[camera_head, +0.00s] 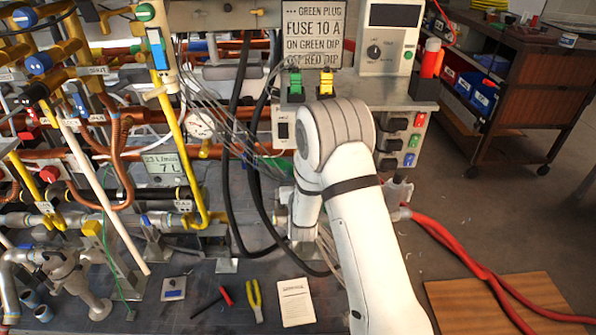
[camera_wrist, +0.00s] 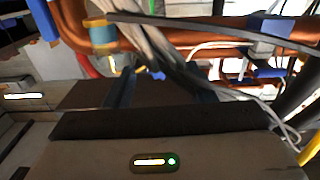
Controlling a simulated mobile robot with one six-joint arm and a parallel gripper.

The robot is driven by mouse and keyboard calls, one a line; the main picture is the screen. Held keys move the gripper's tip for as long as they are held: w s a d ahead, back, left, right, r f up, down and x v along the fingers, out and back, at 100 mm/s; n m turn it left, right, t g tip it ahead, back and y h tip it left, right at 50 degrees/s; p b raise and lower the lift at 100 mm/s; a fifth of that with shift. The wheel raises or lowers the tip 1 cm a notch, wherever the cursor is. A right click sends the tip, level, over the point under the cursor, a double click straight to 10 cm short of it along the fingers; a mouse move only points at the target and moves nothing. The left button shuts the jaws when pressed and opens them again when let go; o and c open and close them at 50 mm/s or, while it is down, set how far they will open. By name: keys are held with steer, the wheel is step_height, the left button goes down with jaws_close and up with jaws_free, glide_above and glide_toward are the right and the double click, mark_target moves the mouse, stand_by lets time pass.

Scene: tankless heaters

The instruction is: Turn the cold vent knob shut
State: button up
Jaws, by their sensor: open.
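Several blue knobs are on the pipework at the left in the head view, among them an upper blue knob (camera_head: 24,17) and a lower blue knob (camera_head: 38,63). I cannot tell which knob is the cold vent knob. My gripper (camera_wrist: 162,80) is open in the wrist view, its dark fingers apart. Cables and copper pipe show beyond it, and no knob is clearly between the fingers. In the head view my arm hides most of the gripper, which is well to the right of these knobs.
Black hoses (camera_head: 228,170) and thin grey wires hang left of my arm. A gauge (camera_head: 201,124) and a flow display (camera_head: 164,169) are on the pipework. A red hose (camera_head: 450,243) runs right.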

steer(key=shift+w, duration=1)
steer(key=shift+c, duration=0.2)
steer(key=c, duration=0.9)
